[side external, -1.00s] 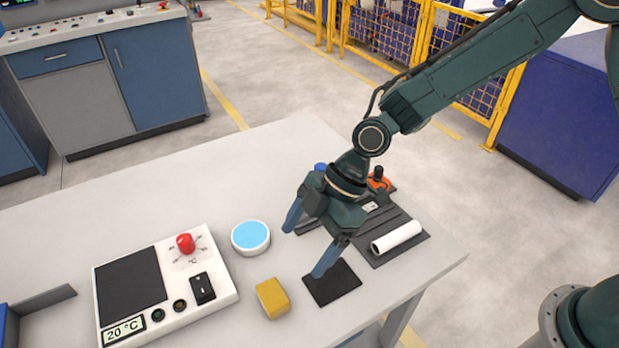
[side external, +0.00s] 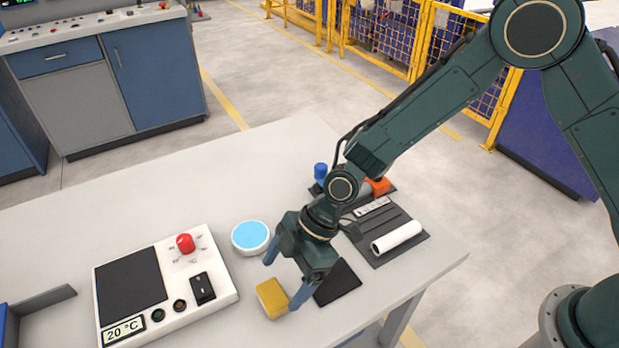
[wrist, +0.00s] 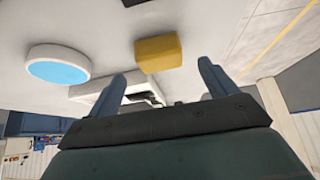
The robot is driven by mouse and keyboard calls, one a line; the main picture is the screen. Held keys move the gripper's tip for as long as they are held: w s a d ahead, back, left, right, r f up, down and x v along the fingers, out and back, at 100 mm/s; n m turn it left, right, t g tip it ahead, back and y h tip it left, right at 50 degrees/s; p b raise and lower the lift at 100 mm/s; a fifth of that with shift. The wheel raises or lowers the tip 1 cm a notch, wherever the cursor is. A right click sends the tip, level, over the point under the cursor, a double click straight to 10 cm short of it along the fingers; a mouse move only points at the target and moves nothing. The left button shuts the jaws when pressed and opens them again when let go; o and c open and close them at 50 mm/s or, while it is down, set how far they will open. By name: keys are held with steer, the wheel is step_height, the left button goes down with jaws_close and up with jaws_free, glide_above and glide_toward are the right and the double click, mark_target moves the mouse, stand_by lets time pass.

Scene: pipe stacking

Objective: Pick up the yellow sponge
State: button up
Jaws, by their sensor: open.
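The yellow sponge (side external: 272,298) lies on the light table, left of the black square pad (side external: 337,282). My gripper (side external: 281,284) is open and empty, close above the sponge, with one finger toward the round blue-topped dish and the other beside the sponge's right side. In the wrist view the sponge (wrist: 158,54) shows ahead of the two spread fingers (wrist: 162,80), between them and a little to the left of the right finger. I cannot tell whether a finger touches it.
The white round dish with a blue top (side external: 250,237) stands behind the sponge. A control box with a red knob (side external: 185,243) is at left. A dark tray with a white pipe (side external: 397,236) lies at right. The table's front right edge (side external: 440,275) is near.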

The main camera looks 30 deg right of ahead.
mark_target(272, 294)
steer(key=shift+f, duration=0.1)
steer(key=shift+x, duration=2.5)
steer(key=shift+a, duration=0.15)
steer(key=c, duration=1.1)
steer(key=shift+o, duration=0.2)
step_height(272, 294, up, 20)
